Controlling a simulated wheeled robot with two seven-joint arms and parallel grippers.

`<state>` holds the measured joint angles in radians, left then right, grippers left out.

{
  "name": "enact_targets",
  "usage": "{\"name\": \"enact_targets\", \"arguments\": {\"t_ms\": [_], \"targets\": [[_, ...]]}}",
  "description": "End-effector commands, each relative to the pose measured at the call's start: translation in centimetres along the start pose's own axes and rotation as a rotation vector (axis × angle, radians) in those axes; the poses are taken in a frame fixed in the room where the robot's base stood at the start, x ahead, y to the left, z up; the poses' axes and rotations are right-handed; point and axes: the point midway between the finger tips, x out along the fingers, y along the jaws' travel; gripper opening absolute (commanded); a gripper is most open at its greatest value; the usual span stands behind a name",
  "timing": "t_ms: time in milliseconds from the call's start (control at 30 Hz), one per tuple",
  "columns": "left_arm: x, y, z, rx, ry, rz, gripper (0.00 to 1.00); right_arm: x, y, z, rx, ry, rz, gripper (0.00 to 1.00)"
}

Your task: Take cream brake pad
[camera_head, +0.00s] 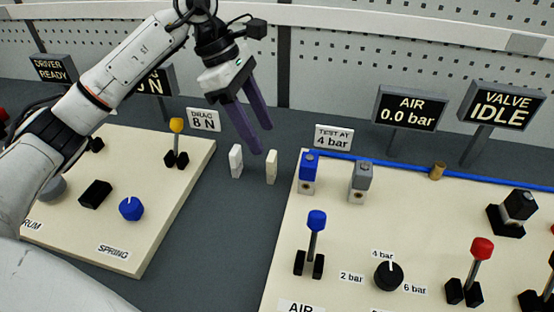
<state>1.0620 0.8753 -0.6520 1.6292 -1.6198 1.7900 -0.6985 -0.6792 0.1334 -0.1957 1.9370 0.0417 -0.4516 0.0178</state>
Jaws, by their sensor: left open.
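The cream brake pad (271,167) stands upright on the dark grey bench, in the gap between the two panels. A whiter pad (236,160) stands upright just left of it, with a small gap between them. My left gripper (262,139) reaches in from the upper left with its purple fingers pointing down. It is open and empty. Its fingertips appear just above and behind the two pads; I cannot tell the exact height. My right gripper is not in view.
A cream panel (185,208) with a yellow lever (177,126) and blue knob (131,208) lies left. Another panel (345,225) with levers, a dial and a blue pipe (400,165) lies right. Signs stand behind. Bare bench lies in front of the pads.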

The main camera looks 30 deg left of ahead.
Motion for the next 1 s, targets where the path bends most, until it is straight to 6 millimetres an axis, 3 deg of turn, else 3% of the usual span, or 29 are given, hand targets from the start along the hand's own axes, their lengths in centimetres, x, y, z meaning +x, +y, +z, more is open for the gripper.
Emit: {"name": "enact_targets", "arguments": {"t_ms": [200, 567, 867, 1000], "targets": [[2.1, -0.1, 0.1, 0.000, -0.003, -0.001, 0.52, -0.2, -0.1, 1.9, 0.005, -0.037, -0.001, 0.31], [6.8, -0.5, 0.1, -0.001, -0.004, -0.002, 0.52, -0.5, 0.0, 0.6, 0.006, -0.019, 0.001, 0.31], [7.3, -0.4, 0.1, -0.001, -0.004, 0.000, 0.52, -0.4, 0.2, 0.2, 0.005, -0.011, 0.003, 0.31], [7.3, -0.4, 0.1, -0.001, -0.004, 0.000, 0.30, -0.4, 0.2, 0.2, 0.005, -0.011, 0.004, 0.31]]}}
